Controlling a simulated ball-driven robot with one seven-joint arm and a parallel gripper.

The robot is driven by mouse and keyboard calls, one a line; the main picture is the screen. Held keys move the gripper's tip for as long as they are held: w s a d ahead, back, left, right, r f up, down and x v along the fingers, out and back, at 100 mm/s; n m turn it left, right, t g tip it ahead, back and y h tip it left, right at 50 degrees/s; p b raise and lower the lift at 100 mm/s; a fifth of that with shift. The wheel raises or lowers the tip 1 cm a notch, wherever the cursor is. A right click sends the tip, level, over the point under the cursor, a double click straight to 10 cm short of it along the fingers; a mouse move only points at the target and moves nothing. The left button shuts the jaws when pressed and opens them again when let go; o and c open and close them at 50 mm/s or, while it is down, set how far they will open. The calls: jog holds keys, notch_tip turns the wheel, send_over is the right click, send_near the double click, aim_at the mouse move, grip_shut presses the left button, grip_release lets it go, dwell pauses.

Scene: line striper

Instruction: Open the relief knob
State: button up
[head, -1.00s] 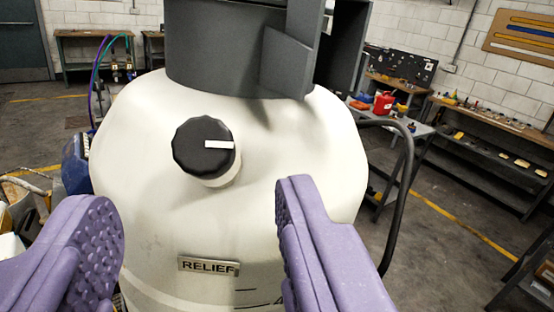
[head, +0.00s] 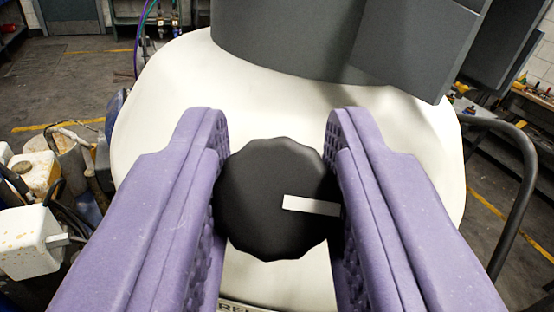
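The relief knob (head: 262,185) is a round black knob with a scalloped rim, on the shoulder of a cream tank (head: 170,100). A white pointer mark on its face runs from near the middle to the right, tilted slightly down. My gripper (head: 277,148) has two purple, textured fingers, one on the left and one on the right of the knob. Both pads appear to touch the knob's sides, so the gripper is shut on it. The RELIEF label (head: 240,307) is mostly cut off at the bottom edge.
A grey cylindrical housing (head: 290,40) rises from the tank's top just behind the knob. A dark curved handle bar (head: 520,180) stands at the right. White containers and hoses (head: 30,240) are at the left. Benches stand in the background.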

jog(key=shift+f+b, duration=0.15)
jog(key=shift+b, duration=0.35)
jog(key=shift+c, duration=0.3)
jog(key=shift+m+h+b, duration=0.4)
jog(key=shift+m+b, duration=0.15)
jog(key=shift+m, duration=0.05)
jog(key=o, duration=1)
jog(key=s, duration=0.7)
jog(key=shift+s+d+b, duration=0.35)
jog(key=shift+s+b, duration=0.05)
jog(key=shift+b, duration=0.05)
